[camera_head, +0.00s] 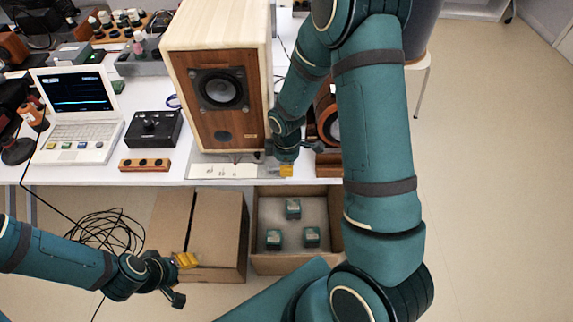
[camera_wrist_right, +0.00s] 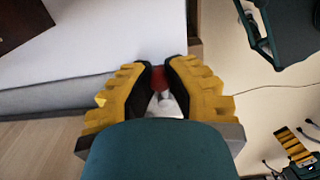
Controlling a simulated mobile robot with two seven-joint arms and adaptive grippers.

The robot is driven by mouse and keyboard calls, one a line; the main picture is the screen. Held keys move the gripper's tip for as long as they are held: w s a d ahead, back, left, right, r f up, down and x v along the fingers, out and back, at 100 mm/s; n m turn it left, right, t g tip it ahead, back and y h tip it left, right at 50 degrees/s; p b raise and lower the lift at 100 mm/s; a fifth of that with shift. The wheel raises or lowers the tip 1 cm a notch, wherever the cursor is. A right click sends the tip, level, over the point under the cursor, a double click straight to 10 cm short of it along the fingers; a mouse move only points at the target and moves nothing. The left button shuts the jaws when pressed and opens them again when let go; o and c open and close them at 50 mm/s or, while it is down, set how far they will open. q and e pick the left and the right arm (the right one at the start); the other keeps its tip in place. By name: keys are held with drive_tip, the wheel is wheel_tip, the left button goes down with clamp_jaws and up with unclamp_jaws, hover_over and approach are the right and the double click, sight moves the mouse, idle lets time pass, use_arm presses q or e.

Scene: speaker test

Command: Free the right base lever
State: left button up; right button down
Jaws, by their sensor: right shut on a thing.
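The wooden speaker (camera_head: 232,128) stands on the white table. My right gripper (camera_head: 286,170) is at its lower right corner, by the table's front edge. In the right wrist view my right gripper (camera_wrist_right: 161,90) has its yellow fingers closed around a small red piece (camera_wrist_right: 158,77), which looks like the lever's tip. A pale part shows just below the red piece, between the fingers. The rest of the lever is hidden by the fingers and wrist. My left gripper (camera_head: 187,260) hangs empty over the closed cardboard box at lower left; its finger opening is too small to judge.
A laptop (camera_head: 75,128), a black control box (camera_head: 153,129) and a wooden block with knobs (camera_head: 144,165) stand left of the speaker. A paper strip (camera_head: 223,171) lies before it. Below the table are an open box (camera_head: 262,262) holding small teal cubes, the closed cardboard box (camera_head: 218,235) and coiled black cable (camera_head: 105,230).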

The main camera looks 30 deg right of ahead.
sight(281, 177)
drive_tip(key=shift+s, duration=0.1)
drive_tip(key=m, duration=0.1)
drive_tip(key=s+a+m, duration=0.1)
drive_tip(key=m, duration=0.3)
drive_tip(key=a+m, duration=0.1)
drive_tip(key=shift+s+m, duration=0.35)
drive_tip(key=shift+m, duration=0.05)
drive_tip(key=m, duration=0.1)
drive_tip(key=a+m, duration=0.1)
drive_tip(key=m, duration=0.1)
drive_tip(key=shift+s+a, duration=0.2)
drive_tip(key=shift+a+m+p, duration=0.3)
drive_tip(key=shift+a+m, duration=0.1)
drive_tip(key=shift+m, duration=0.6)
drive_tip(key=shift+a+m+p, duration=0.3)
drive_tip(key=shift+a+m, duration=0.05)
drive_tip(key=shift+m, duration=0.65)
drive_tip(key=c, duration=0.9)
unclamp_jaws()
